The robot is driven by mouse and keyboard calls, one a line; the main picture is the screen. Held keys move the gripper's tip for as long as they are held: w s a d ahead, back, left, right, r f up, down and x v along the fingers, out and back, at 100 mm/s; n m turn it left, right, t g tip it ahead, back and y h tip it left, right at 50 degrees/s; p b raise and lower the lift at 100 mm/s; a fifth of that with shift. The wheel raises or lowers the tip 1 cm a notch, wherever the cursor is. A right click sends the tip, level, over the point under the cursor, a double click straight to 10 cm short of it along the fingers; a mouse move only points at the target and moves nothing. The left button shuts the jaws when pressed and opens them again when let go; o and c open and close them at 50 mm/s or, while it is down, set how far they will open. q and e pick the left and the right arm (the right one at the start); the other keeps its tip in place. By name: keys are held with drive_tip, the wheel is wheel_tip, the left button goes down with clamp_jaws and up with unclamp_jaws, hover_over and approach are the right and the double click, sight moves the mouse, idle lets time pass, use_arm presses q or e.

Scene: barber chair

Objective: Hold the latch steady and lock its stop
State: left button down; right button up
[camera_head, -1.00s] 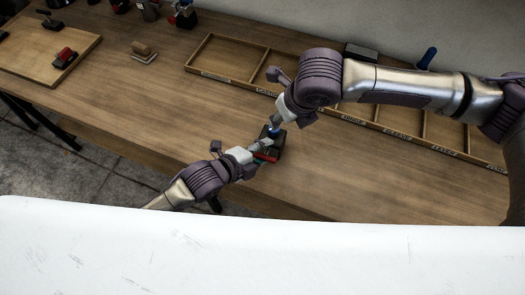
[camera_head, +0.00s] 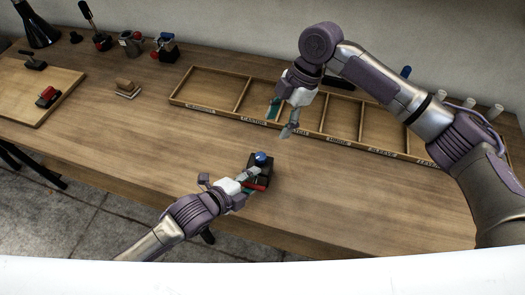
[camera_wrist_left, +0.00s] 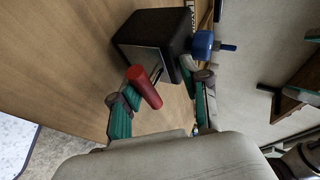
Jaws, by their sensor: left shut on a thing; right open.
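The latch is a small black block (camera_head: 262,176) with a red handle (camera_head: 255,184) at its front and a blue knob (camera_head: 261,157) on top. It stands on the wooden bench near the front edge. My left gripper (camera_head: 249,178) is shut on the latch from the front left. In the left wrist view the red handle (camera_wrist_left: 144,87) lies between the fingers, before the black block (camera_wrist_left: 155,40); the blue knob (camera_wrist_left: 203,44) is beside the right finger. The exact contact is hard to see. My right gripper (camera_head: 282,118) is open and empty, behind and above the latch.
A divided wooden tray (camera_head: 240,115) with labelled compartments runs along the back, below my right gripper. A board (camera_head: 30,95) with a red-handled clamp (camera_head: 47,97) lies left. A small wooden-topped block (camera_head: 127,88) sits nearby. The bench right of the latch is clear.

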sight(261, 155)
drive_tip(key=x, duration=1.2)
drive_tip(key=shift+c, duration=0.3)
clamp_jaws()
